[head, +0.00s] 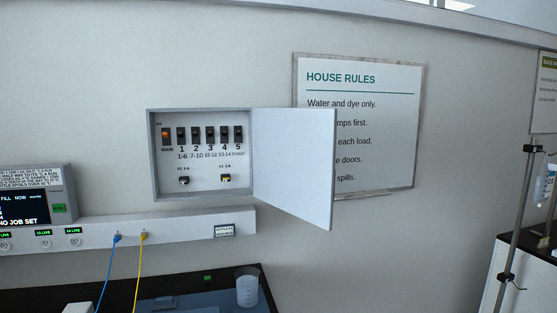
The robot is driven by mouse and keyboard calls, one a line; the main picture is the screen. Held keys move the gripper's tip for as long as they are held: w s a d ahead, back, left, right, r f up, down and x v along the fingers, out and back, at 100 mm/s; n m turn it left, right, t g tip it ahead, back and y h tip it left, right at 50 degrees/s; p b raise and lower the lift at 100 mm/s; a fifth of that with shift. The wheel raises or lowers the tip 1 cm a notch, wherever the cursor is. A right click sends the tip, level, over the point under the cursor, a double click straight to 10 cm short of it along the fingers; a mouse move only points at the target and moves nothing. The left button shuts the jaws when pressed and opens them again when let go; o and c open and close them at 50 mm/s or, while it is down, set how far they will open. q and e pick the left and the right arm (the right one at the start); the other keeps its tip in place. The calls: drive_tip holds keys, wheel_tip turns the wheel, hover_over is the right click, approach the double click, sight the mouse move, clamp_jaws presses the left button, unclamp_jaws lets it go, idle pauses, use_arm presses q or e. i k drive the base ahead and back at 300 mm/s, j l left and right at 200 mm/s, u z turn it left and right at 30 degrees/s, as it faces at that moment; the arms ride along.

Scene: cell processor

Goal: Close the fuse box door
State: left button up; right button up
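The fuse box (204,198) is a shallow grey box on the wall at the middle left of the head view. Its white door (292,165) is hinged on the right side and stands wide open, swung out to the right. Inside the box are an orange-lit main switch (165,134), a row of black numbered breakers (210,135) and two small parts below them. The door covers part of the sign behind it. Neither of my grippers shows in this view.
A House Rules sign (385,120) hangs behind the door. Below the box run a white socket rail (185,226) with blue and yellow cables and a dark bench (190,288) with a clear beaker (247,287). A display unit (35,205) is at left, a metal stand (516,220) at right.

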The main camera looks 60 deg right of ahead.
sight(294, 149)
drive_tip(key=k+l+u, duration=0.15)
drive_tip(key=l, duration=3.85)
drive_tip(key=i, duration=0.1)
